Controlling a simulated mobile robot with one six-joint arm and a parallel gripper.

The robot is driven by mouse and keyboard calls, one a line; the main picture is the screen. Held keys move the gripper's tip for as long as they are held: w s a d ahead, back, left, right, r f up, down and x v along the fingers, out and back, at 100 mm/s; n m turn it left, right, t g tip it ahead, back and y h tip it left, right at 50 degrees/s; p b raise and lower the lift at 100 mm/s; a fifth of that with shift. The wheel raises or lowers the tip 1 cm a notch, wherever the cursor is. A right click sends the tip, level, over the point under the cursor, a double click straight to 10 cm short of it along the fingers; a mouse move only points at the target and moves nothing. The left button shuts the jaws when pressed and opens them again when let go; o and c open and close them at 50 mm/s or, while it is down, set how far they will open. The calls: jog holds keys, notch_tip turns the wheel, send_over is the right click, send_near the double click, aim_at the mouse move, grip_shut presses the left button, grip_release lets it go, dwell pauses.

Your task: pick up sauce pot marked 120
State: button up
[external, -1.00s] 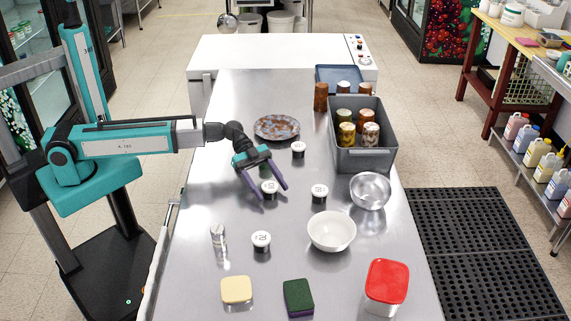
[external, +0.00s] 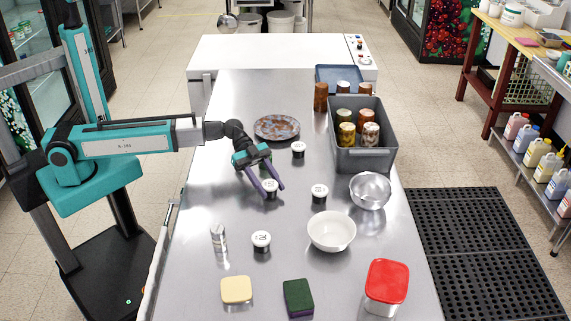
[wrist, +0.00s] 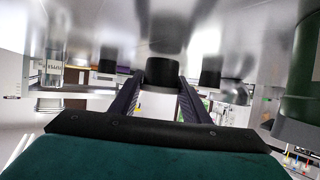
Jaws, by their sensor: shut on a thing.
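Several small dark sauce pots with white lids stand on the steel table. My gripper (external: 268,194) is shut on one sauce pot (external: 270,187) near the middle of the table, with a purple finger on either side of it. In the wrist view the held pot (wrist: 160,104) is a dark cylinder between the fingers (wrist: 160,100). The marks on its lid are too small to read for sure. Other pots stand behind it (external: 298,148), to its right (external: 319,192) and nearer the front (external: 261,240).
A white bowl (external: 331,232) and a metal bowl (external: 370,191) stand to the right. A grey bin (external: 375,158) holds several cans. A speckled plate (external: 277,127) lies behind. A glass shaker (external: 218,238), sponges (external: 237,289) and a red-lidded tub (external: 386,287) are in front.

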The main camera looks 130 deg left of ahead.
jog(key=shift+r+b, duration=0.35)
jog(key=shift+r, duration=0.9)
jog(key=s+d, duration=0.2)
jog(key=s, duration=0.1)
jog(key=s+d+b, duration=0.1)
jog(key=shift+s+d+r, duration=0.2)
jog(key=shift+s+r, duration=0.1)
jog(key=shift+s+f+b, duration=0.1)
jog(key=shift+s+b, duration=0.1)
jog(key=shift+b, duration=0.5)
jog(key=s+b, duration=0.1)
jog(key=d+b, duration=0.1)
jog(key=b, duration=0.1)
jog(key=shift+s+d, duration=0.15)
jog(key=shift+s, duration=0.2)
jog(key=shift+b, duration=1)
jog(key=b, duration=0.4)
jog(key=shift+s+d+r, duration=0.1)
jog(key=shift+s+r, duration=0.1)
jog(key=shift+s, duration=0.1)
jog(key=s+d+b, duration=0.1)
jog(key=b, duration=0.6)
jog(key=shift+s+d, duration=0.1)
jog(key=shift+s, duration=0.1)
